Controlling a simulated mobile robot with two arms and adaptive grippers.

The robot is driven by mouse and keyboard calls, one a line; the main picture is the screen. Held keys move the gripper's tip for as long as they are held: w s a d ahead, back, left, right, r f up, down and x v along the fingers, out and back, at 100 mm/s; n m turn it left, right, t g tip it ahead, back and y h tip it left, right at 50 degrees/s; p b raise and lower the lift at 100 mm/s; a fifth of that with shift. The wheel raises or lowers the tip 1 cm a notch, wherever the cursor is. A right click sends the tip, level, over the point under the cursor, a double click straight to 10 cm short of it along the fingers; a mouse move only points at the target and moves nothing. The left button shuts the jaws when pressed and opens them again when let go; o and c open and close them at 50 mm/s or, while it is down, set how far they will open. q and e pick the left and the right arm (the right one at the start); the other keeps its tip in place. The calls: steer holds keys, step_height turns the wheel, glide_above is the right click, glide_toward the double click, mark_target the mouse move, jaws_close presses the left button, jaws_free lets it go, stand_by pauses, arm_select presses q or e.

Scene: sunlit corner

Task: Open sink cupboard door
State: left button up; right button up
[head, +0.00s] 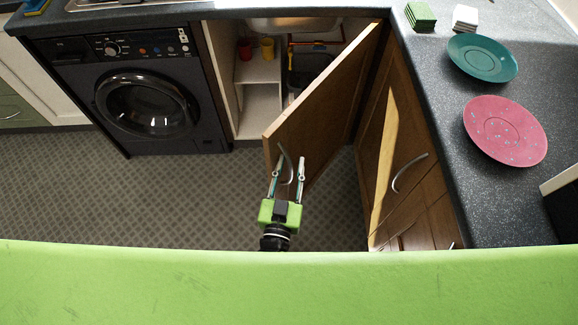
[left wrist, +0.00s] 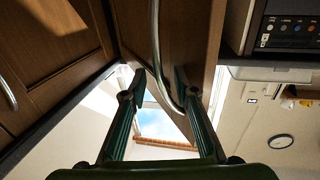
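The sink cupboard door (head: 325,100) is brown wood and stands well open, swung out from the cupboard under the sink. Its curved metal handle (head: 286,163) is on the outer face near the free edge. My left gripper (head: 288,168) is at that handle, with its fingers apart on either side of it. In the left wrist view the handle (left wrist: 156,45) runs between the two spread fingers (left wrist: 156,92), and I see a gap around it. The open cupboard (head: 262,85) shows a shelf with a red cup and a yellow cup. My right gripper is not in view.
A black washing machine (head: 140,92) stands left of the cupboard. Another wooden cupboard front (head: 395,150) with a handle is close on the right. The countertop (head: 440,100) holds a teal plate (head: 482,58) and a pink plate (head: 505,131). The tiled floor (head: 130,195) at left is clear.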

arm_select(q)
steer(key=shift+a, duration=0.1)
steer(key=shift+s+a+f, duration=0.1)
steer(key=shift+s, duration=0.45)
steer(key=s+a, duration=0.1)
steer(key=s, duration=1)
steer(key=shift+a, duration=0.35)
steer(key=shift+w, duration=0.1)
